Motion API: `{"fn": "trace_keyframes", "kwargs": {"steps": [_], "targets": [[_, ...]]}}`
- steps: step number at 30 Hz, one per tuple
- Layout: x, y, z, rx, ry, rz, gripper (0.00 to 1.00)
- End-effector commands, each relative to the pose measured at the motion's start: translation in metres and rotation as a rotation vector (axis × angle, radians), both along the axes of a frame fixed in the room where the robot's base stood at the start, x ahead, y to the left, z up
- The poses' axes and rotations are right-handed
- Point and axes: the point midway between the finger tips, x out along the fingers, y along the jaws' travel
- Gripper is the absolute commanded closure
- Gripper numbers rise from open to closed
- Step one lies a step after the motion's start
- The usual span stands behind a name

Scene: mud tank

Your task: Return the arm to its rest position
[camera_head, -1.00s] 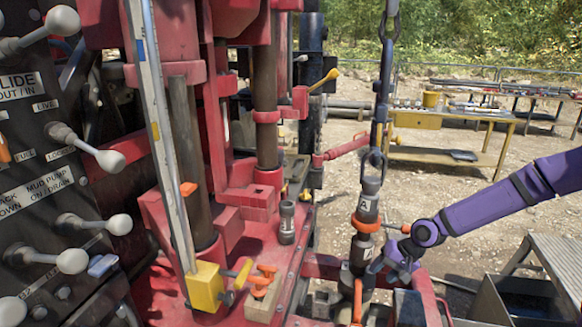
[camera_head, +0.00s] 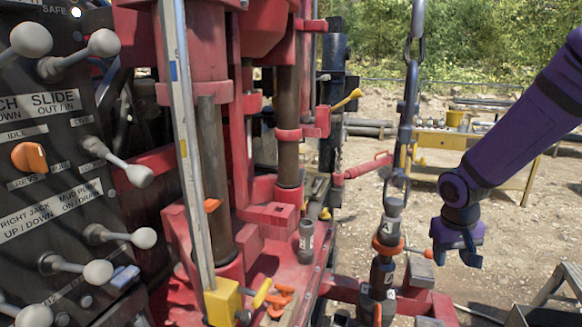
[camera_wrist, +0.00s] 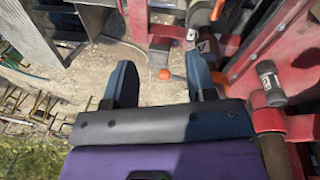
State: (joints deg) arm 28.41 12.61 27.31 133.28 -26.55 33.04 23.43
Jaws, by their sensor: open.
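My purple arm (camera_head: 520,120) reaches in from the right in the head view. My gripper (camera_head: 458,258) hangs at its end, fingers pointing down, to the right of the chain-hung rod (camera_head: 384,275) marked "A". There appears to be a gap between them. An orange-tipped handle (camera_wrist: 164,74) shows between the fingers, further off, and nothing is held.
The red rig (camera_head: 290,225) and the lever panel (camera_head: 60,170) fill the left. The chain (camera_head: 410,90) hangs near my arm. A metal stand (camera_head: 550,312) is at the lower right. A yellow bench (camera_head: 430,140) stands behind on open dirt.

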Motion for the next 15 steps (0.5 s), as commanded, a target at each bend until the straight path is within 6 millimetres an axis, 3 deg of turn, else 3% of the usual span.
{"fn": "trace_keyframes", "kwargs": {"steps": [1, 6, 15], "targets": [[-0.006, 0.002, 0.016, -0.021, -0.017, 0.004, 0.49], [-0.031, 0.008, 0.060, -0.067, -0.057, 0.003, 0.49], [-0.085, 0.024, 0.128, -0.080, -0.148, 0.003, 0.49]]}}
